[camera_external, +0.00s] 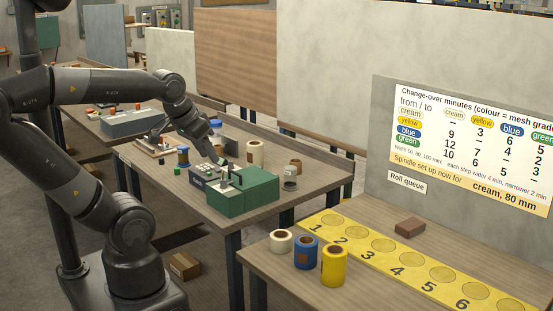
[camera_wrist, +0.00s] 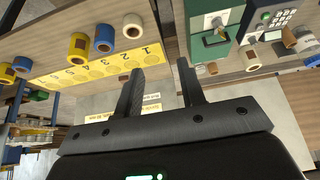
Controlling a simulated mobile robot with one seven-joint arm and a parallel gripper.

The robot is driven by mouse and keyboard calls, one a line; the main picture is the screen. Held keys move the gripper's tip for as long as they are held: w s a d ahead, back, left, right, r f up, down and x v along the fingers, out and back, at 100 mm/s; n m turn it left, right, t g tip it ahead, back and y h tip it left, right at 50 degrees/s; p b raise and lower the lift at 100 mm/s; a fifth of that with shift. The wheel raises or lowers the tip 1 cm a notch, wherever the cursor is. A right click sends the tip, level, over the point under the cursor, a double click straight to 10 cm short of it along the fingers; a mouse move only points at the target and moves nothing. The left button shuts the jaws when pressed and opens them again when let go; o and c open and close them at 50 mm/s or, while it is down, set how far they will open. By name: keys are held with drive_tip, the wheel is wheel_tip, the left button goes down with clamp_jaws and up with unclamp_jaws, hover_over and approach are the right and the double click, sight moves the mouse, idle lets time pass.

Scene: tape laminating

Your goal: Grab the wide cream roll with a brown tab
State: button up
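A wide cream roll (camera_external: 254,153) stands upright on the back bench behind the green machine in the external view. A shorter cream roll (camera_external: 280,242) stands on the front table and also shows in the wrist view (camera_wrist: 132,27). My gripper (camera_wrist: 160,66) is open and empty, its two dark fingers apart. In the external view it hangs over the back bench near the machine, partly hard to make out.
A green machine (camera_external: 250,194) with a keypad stands close to my gripper. A blue roll (camera_external: 306,255) and a yellow roll (camera_external: 334,268) stand on the front table beside a numbered yellow strip (camera_external: 357,240) and a brown block (camera_external: 410,228). A brown roll (camera_external: 296,166) is on the back bench.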

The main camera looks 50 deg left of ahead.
drive_tip(key=shift+o, duration=0.4)
drive_tip(key=o, duration=0.9)
drive_tip(key=shift+o, duration=0.2)
